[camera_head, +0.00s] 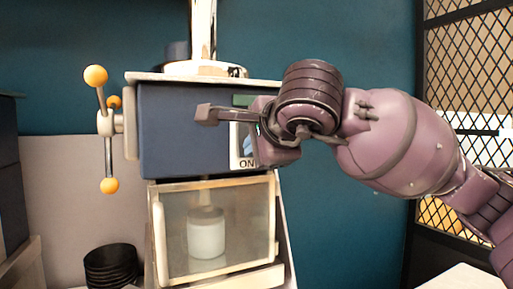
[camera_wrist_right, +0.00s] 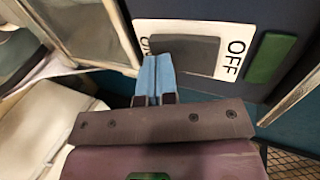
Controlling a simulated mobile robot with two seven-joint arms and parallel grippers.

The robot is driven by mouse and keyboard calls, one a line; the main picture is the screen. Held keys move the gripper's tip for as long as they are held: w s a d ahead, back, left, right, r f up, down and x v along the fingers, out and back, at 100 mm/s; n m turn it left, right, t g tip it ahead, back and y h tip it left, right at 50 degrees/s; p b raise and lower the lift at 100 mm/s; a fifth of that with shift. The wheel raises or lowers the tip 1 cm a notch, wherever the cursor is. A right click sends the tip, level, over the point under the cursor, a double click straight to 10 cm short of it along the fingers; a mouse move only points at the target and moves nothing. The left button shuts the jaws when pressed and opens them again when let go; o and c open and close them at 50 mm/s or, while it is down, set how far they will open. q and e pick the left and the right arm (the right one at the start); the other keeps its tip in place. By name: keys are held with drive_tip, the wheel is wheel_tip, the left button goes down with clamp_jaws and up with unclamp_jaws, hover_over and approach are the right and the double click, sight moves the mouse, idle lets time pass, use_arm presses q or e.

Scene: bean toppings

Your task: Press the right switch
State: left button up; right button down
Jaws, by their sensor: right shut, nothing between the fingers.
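The switch is a dark grey rocker (camera_wrist_right: 185,53) on a white plate, with OFF at one end and ON at the other. In the head view the plate (camera_head: 235,152) shows on the machine's front with ON at its lower end; the arm covers most of it. My right gripper (camera_wrist_right: 155,72) is shut, its light blue fingers together with nothing between them. The fingertips are at the plate's edge by the ON end, overlapping the rocker's corner in the picture; I cannot tell whether they touch. My left gripper is not in view.
The blue machine (camera_head: 180,135) has a lever with yellow knobs (camera_head: 95,76) on its left. A clear-fronted compartment below holds a white jar (camera_head: 206,235). A green patch (camera_wrist_right: 270,58) sits beside OFF. Black bowls (camera_head: 110,262) stand lower left. A mesh door (camera_head: 465,75) is at right.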

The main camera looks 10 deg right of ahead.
drive_tip(key=shift+w+t+b, duration=0.2)
drive_tip(key=shift+t+b, duration=0.2)
drive_tip(key=shift+b, duration=0.8)
drive_tip(key=shift+r, duration=0.8)
drive_tip(key=shift+f, duration=0.1)
